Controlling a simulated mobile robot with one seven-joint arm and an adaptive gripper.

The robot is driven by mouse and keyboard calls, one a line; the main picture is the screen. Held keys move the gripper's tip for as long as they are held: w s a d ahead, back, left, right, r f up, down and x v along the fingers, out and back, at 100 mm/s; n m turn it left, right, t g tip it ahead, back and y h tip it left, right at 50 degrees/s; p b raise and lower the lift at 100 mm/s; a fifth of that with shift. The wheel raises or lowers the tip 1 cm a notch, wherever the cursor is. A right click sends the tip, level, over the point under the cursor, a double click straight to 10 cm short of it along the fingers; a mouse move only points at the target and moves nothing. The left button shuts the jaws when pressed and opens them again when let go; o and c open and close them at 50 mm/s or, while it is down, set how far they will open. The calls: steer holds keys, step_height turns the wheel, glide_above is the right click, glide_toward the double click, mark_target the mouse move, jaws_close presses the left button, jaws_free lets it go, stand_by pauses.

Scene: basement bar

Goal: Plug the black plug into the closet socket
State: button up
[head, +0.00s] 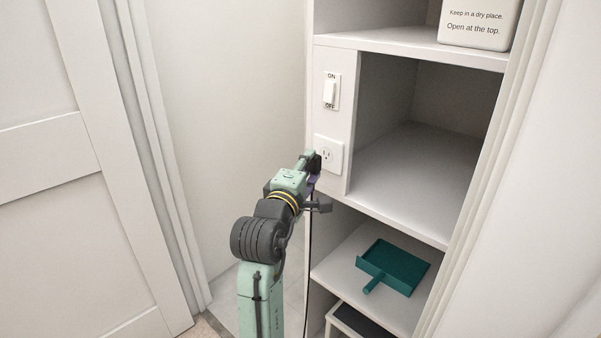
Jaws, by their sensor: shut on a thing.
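The closet socket (327,155) is a white plate on the narrow upright panel of the closet, below a light switch. My gripper (312,165) is just left of and below the socket's face. It is shut on the black plug (317,160), a small dark block at the fingertips beside the plate's lower left edge. A thin black cord (309,240) hangs down from the gripper area. The plug's prongs are hidden. I cannot tell whether the plug touches the socket.
The white switch (330,91) is marked ON and OFF. Closet shelves (405,170) lie to the right; a teal dustpan (393,267) rests on a lower one. A white container (479,22) stands on top. A panelled door (70,180) is at left.

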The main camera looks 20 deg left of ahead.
mark_target(314, 167)
steer(key=shift+w+d, duration=0.25)
steer(key=shift+w, duration=0.35)
steer(key=shift+w+d, duration=0.2)
steer(key=shift+w, duration=0.4)
steer(key=shift+p, duration=1)
stand_by(1.2)
steer(key=shift+w+d, duration=0.15)
steer(key=shift+w, duration=0.35)
stand_by(0.4)
steer(key=o, duration=1.2)
steer(key=shift+c, duration=0.2)
steer(key=s, duration=1.2)
steer(key=shift+d, duration=0.25)
